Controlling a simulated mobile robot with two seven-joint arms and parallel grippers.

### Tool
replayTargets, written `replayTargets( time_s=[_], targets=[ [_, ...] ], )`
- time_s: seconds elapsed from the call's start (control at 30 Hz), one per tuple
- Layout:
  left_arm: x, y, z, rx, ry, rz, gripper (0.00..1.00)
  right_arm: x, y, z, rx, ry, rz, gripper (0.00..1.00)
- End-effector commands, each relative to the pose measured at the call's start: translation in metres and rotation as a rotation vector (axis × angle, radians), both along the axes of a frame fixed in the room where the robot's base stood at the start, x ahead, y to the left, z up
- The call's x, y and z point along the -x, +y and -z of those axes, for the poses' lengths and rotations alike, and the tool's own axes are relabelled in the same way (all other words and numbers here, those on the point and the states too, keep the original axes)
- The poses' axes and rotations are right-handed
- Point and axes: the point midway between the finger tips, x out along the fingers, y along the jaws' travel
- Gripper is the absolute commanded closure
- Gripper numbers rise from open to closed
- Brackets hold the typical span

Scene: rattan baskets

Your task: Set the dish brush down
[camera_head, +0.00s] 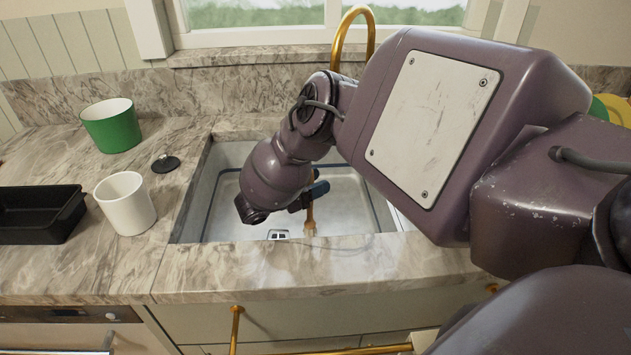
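The dish brush (310,223) shows in the head view as a short wooden piece with a pale end, over the sink basin. My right gripper (309,196) is over the basin, its dark fingertips on either side of the brush's upper part. It looks shut on the brush, which hangs below the fingers with its pale end down. My wrist and forearm hide the rest of the brush. I cannot tell whether its lower end touches the basin floor. My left gripper is not in view.
The sink (215,205) is sunk into the marble counter (110,262). A white cup (126,205), green pot (111,127), black tray (32,220) and small dark stopper (165,163) stand left of it. A gold faucet (354,18) rises behind. My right arm hides the sink's right side.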

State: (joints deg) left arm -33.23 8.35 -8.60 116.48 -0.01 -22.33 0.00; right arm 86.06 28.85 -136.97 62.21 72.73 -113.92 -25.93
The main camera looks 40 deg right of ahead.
Motion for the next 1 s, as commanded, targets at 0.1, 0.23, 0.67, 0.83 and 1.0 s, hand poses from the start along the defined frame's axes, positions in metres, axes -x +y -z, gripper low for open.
replayTargets(
  time_s=[0.1, 0.23, 0.67, 0.83, 1.0],
  targets=[
    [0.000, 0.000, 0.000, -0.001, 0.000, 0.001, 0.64, 0.000, 0.000, 0.000, 0.000, 0.000, 0.000, 0.52],
    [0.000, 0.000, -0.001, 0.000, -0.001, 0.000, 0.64, 0.000, 0.000, -0.001, 0.000, 0.000, 0.000, 0.52],
    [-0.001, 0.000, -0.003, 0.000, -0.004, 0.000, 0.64, -0.007, 0.046, -0.009, 0.001, -0.001, -0.005, 0.52],
    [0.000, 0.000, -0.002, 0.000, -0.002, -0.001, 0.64, -0.012, 0.075, -0.006, 0.000, -0.002, -0.005, 0.52],
    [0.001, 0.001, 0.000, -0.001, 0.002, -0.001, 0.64, -0.016, 0.099, -0.004, 0.000, -0.002, -0.004, 0.52]
  ],
)
